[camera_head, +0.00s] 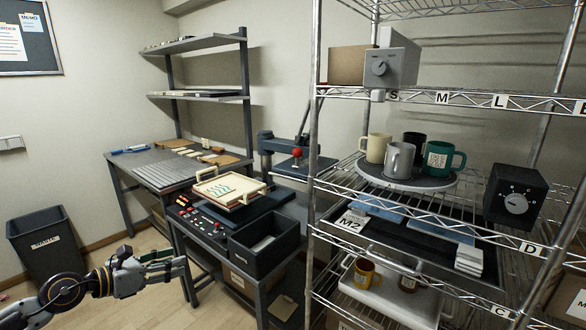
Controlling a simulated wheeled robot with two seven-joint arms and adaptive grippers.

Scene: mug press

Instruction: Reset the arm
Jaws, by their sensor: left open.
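My left gripper (180,266) is at the lower left, with its arm coming in from the left edge. It is open with nothing between its fingers, in front of the desk and above the floor. My right gripper is not in the picture.
A cream tray with handles (226,188) sits on the desk beside a black bin (265,245). The wire rack (316,190) fills the right side, with a black dial box (514,197) on it. A waste bin (45,250) stands at the left. Some floor is clear there.

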